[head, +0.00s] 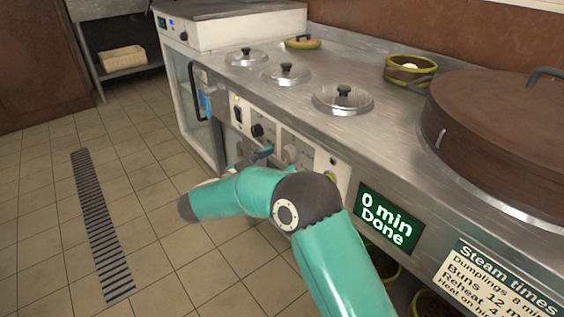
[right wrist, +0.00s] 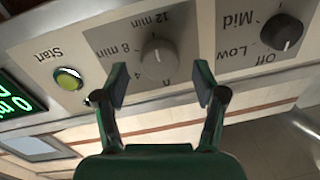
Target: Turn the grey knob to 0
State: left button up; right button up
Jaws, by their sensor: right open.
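In the head view the grey knob (head: 290,153) shows just right of my gripper. My right gripper (right wrist: 161,84) is open, its two fingertips apart on either side of the knob's lower edge and seemingly just short of it. The right gripper (head: 263,153) is small and partly hidden in the head view. My left gripper is in no view.
A black knob (right wrist: 282,31) with Off, Low and Mid marks is beside it. A lit Start button (right wrist: 68,78) is on the other side. A green display (head: 388,217) reads "0 min Done". The steel counter (head: 240,80) overhangs the panel; tiled floor is clear at left.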

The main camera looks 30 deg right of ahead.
jog(key=shift+w+d, duration=0.1)
jog(key=shift+d, duration=0.65)
jog(key=c, duration=1.1)
jog(key=shift+c, duration=0.2)
